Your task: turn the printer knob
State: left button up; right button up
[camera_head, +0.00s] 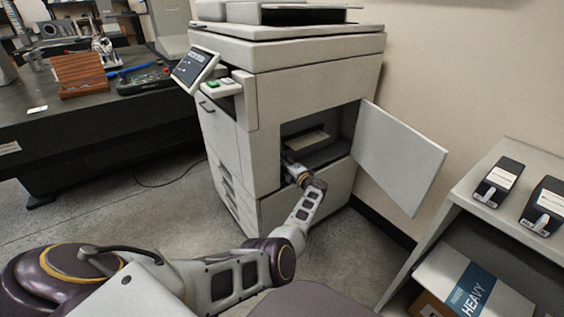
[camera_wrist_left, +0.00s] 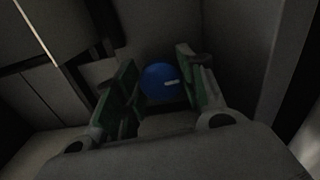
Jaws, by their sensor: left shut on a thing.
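The printer (camera_head: 310,90) stands in the middle of the head view with its side door (camera_head: 400,155) swung open to the right. My left arm reaches into the open bay, and my left gripper (camera_head: 289,165) is inside it. In the left wrist view the blue round knob (camera_wrist_left: 160,84) sits between the two green-padded fingers of my left gripper (camera_wrist_left: 158,72). The gripper is shut on the knob. A short pale mark on the knob lies nearly level, right of its middle. The knob is hidden in the head view. My right gripper is in neither view.
A dark table (camera_head: 95,115) with a brown rack (camera_head: 80,73) and tools stands at the left. A shelf unit (camera_head: 470,190) with black-and-white boxes is at the right, near the open door. Grey floor (camera_head: 110,210) is clear left of the printer.

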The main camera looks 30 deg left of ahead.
pick_arm(q)
jog(key=m+p, duration=0.1)
jog(key=m, duration=0.5)
jog(key=m+p, duration=0.1)
jog(key=m, duration=0.4)
jog(key=shift+f+m, duration=0.15)
jog(key=shift+m, duration=0.25)
jog(key=o, duration=0.7)
jog(key=shift+n, duration=0.4)
